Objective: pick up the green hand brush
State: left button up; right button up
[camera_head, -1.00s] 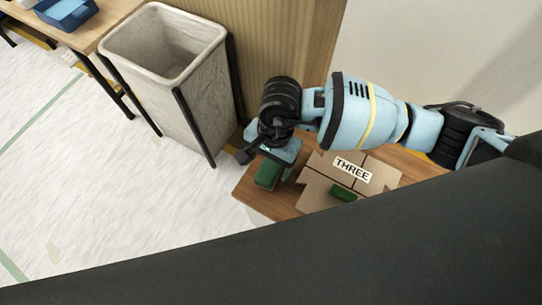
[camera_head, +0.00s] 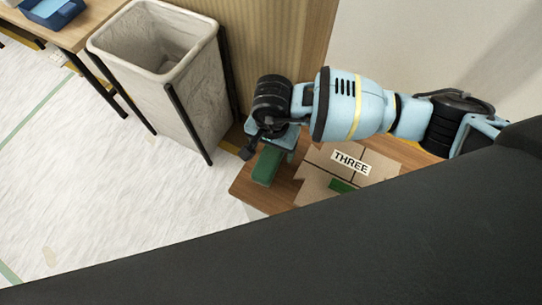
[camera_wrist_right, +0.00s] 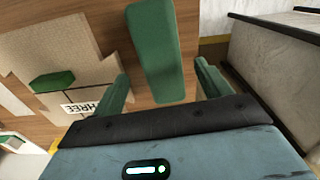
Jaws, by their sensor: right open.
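The green hand brush (camera_head: 267,166) appears to be the long green piece lying on the wooden table. In the right wrist view it (camera_wrist_right: 155,50) is a long block with rounded edges, and its near end reaches between my fingers. My right gripper (camera_head: 267,146) is over the end of the brush farther from the table's front edge. In the wrist view its two fingers (camera_wrist_right: 163,86) stand apart, one on each side of the brush, with gaps showing. My left gripper is not in view.
A cardboard piece labelled THREE (camera_head: 315,190) lies right of the brush, with a smaller green item (camera_head: 341,186) on it. A tall grey bin (camera_head: 190,100) stands at left behind the table. A dark part of mine covers the foreground.

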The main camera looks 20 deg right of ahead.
aim_at(271, 154)
jog(key=shift+a+f, duration=0.15)
jog(key=shift+f, duration=1.65)
jog(key=c, duration=1.2)
jog(key=shift+o, duration=0.2)
jog(key=shift+r, duration=0.1)
notch_tip(271, 154, up, 10)
jog(key=p, duration=0.1)
